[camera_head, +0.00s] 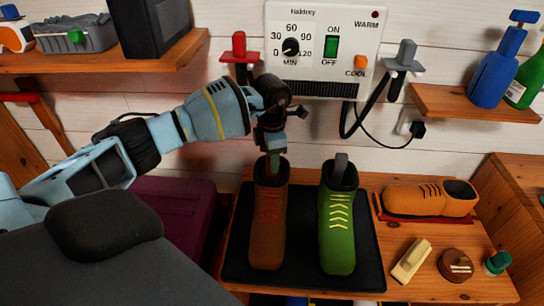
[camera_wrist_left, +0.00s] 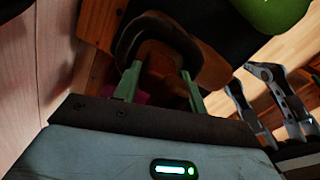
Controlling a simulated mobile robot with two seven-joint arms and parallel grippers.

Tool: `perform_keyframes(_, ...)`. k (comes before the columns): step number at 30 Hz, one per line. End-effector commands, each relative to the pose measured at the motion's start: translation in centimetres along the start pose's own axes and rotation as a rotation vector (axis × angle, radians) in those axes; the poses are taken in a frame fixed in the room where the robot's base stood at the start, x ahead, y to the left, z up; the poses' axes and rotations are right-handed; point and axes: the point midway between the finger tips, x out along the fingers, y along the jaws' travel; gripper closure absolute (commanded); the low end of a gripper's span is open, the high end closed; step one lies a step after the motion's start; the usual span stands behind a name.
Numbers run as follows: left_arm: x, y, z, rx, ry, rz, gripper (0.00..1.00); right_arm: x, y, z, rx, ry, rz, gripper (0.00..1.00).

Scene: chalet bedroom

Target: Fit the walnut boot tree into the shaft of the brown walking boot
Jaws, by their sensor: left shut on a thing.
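The brown walking boot (camera_head: 267,228) stands upright on a black mat, with red laces facing me. My left gripper (camera_head: 272,158) is directly above its shaft opening and pointing down. In the left wrist view, its two green fingers (camera_wrist_left: 158,88) are shut on the brown walnut boot tree (camera_wrist_left: 157,62). The dark rim of the boot (camera_wrist_left: 150,22) curves around the tree there, so the tree is at the mouth of the shaft. How deep it sits is hidden. My right gripper does not show in the head view.
A green boot (camera_head: 338,228) with a grey piece in its shaft stands close on the right. An orange shoe (camera_head: 415,199), a brush (camera_head: 411,260), a round tin (camera_head: 455,265) and a green-capped pot (camera_head: 497,263) lie farther right. A white dryer unit (camera_head: 350,25) hangs behind.

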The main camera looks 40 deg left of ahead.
Motion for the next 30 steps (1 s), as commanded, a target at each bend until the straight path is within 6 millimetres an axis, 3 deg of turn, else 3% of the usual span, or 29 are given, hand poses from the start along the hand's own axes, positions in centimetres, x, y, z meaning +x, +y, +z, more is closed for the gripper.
perform_keyframes(2, 0.2, 0.0, 0.0, 0.000, -0.001, 0.000, 1.00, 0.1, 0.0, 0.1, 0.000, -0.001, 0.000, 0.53)
perform_keyframes(3, 0.3, 0.0, 0.0, 0.000, 0.000, 0.000, 0.56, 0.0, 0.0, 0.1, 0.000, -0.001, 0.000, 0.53)
perform_keyframes(8, 0.2, 0.0, 0.0, 0.000, 0.000, 0.000, 0.36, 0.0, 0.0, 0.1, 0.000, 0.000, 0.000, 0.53)
perform_keyframes(20, -0.7, 0.0, 0.0, 0.000, -0.001, 0.001, 0.36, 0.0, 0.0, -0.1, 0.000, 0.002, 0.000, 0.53)
perform_keyframes(30, -7.0, 0.1, 0.1, 0.001, -0.004, 0.003, 0.36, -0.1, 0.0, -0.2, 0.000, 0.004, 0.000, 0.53)
